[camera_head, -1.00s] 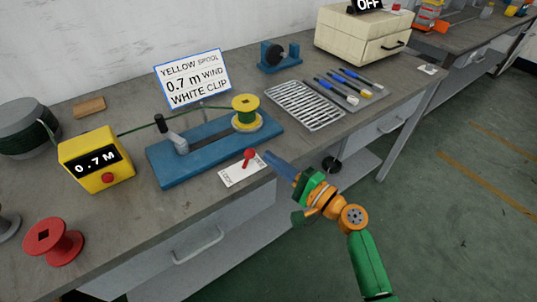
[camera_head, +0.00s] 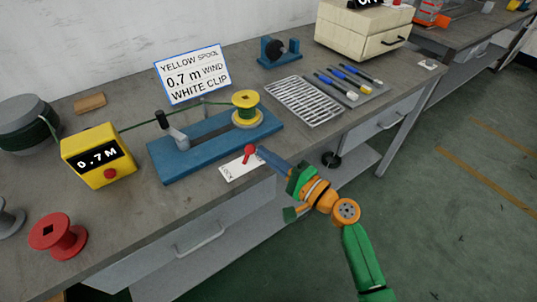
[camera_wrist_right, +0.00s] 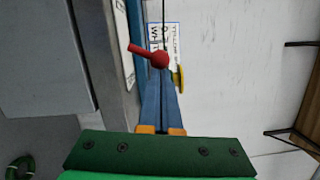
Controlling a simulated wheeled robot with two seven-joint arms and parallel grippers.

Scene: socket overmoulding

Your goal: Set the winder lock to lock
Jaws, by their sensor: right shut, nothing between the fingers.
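The winder lock is a small red lever (camera_head: 248,152) with a round red knob, on a white label plate (camera_head: 240,168) at the table's front edge. Lettering shows at the plate's left end; the fingers partly cover its right end. My right gripper (camera_head: 261,151) is shut and empty, its blue fingertips just right of the knob. In the right wrist view the red lever (camera_wrist_right: 150,54) shows just beyond the fingertips (camera_wrist_right: 160,84). I cannot tell whether they touch. The blue winder base (camera_head: 215,145) carries a yellow spool (camera_head: 246,108). My left gripper is out of view.
A yellow counter box (camera_head: 97,155) reading 0.7 M stands left of the winder, with a red spool (camera_head: 58,238) in front. A wire rack (camera_head: 303,101) lies to the right. A sign (camera_head: 193,75) stands behind.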

